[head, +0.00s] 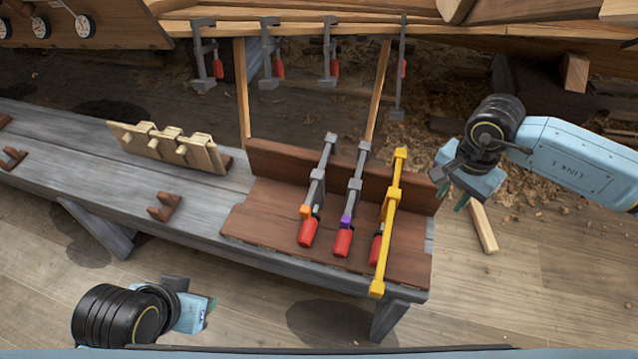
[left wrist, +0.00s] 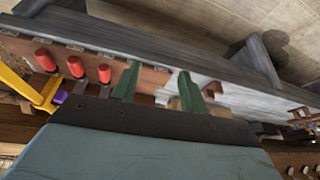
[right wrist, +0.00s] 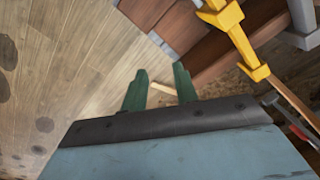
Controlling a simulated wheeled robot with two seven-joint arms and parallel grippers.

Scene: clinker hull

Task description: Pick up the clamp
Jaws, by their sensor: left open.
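Three bar clamps with red handles lean on a brown wooden rack at the bench's right end. One is grey with an orange piece (head: 318,182), one is grey with a purple piece (head: 354,186), and the rightmost is yellow (head: 391,215). The yellow clamp also shows in the right wrist view (right wrist: 236,38) and at the left of the left wrist view (left wrist: 42,97). My right gripper (head: 463,196) is open and empty, just right of the rack and the yellow clamp. My left gripper (head: 211,312) is open and empty, low in front of the bench.
The grey bench (head: 75,150) carries a pale wooden block holder (head: 168,147) and brown hooks (head: 164,208). Several more clamps (head: 270,55) hang from the hull plank behind. A loose wood piece (head: 484,228) lies on the floor at right. The floor in front is clear.

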